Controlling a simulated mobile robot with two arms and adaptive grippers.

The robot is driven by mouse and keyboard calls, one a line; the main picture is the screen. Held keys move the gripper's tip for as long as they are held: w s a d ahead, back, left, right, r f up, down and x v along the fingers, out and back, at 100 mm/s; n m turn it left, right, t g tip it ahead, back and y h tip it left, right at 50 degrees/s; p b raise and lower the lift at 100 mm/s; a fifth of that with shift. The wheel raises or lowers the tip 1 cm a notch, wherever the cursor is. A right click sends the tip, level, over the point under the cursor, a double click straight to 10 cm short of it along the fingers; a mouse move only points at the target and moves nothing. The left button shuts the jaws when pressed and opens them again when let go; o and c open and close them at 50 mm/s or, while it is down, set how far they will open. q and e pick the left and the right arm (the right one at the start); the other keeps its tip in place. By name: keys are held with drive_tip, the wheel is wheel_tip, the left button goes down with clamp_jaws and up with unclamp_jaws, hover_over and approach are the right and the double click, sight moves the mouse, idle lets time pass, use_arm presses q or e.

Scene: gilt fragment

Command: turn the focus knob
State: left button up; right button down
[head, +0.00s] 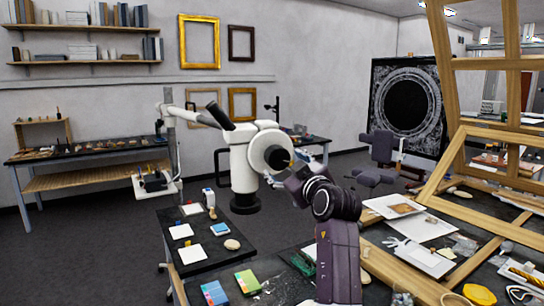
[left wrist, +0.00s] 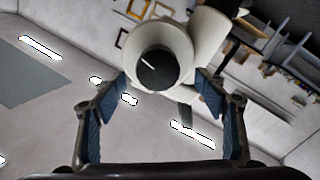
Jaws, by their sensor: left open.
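The white microscope (head: 245,165) stands over the small dark table, and its round black focus knob (head: 277,157) faces toward my arm. In the left wrist view the focus knob (left wrist: 158,72) shows end-on with a white pointer line slanting to the upper left. My left gripper (head: 287,176) is close by the knob in the head view. In the left wrist view my left gripper (left wrist: 164,84) is open, with one blue-padded finger on each side of the knob and a visible gap to each. My right gripper is in neither view.
The dark table (head: 210,262) below holds white cards, a blue-and-white tile (head: 220,229) and colored boxes (head: 248,282). A workbench with papers (head: 393,206) and wooden frames (head: 480,217) stands at the right. Open floor (head: 90,245) lies at the left.

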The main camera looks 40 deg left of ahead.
sight(280, 159)
use_arm(q)
drive_tip(key=shift+w+a+r+p, duration=0.2)
drive_tip(key=shift+a+p, duration=0.1)
drive_tip(key=shift+w+a+r+p, duration=0.25)
drive_tip(key=shift+w+a+p, duration=0.05)
drive_tip(key=shift+a+p, duration=0.3)
drive_tip(key=shift+w+a+r+p, duration=0.25)
drive_tip(key=shift+w+a+p, duration=0.05)
drive_tip(key=shift+a+p, duration=0.25)
drive_tip(key=x, duration=0.1)
drive_tip(key=p+x, duration=0.1)
drive_tip(key=shift+w+a+f, duration=0.15)
drive_tip(key=shift+a+f, duration=0.1)
drive_tip(key=shift+f, duration=0.05)
drive_tip(key=shift+w+a+f, duration=0.15)
drive_tip(key=shift+w+a, duration=0.05)
drive_tip(key=shift+a, duration=0.2)
drive_tip(key=c, duration=1.2)
drive_tip(key=shift+o, duration=0.2)
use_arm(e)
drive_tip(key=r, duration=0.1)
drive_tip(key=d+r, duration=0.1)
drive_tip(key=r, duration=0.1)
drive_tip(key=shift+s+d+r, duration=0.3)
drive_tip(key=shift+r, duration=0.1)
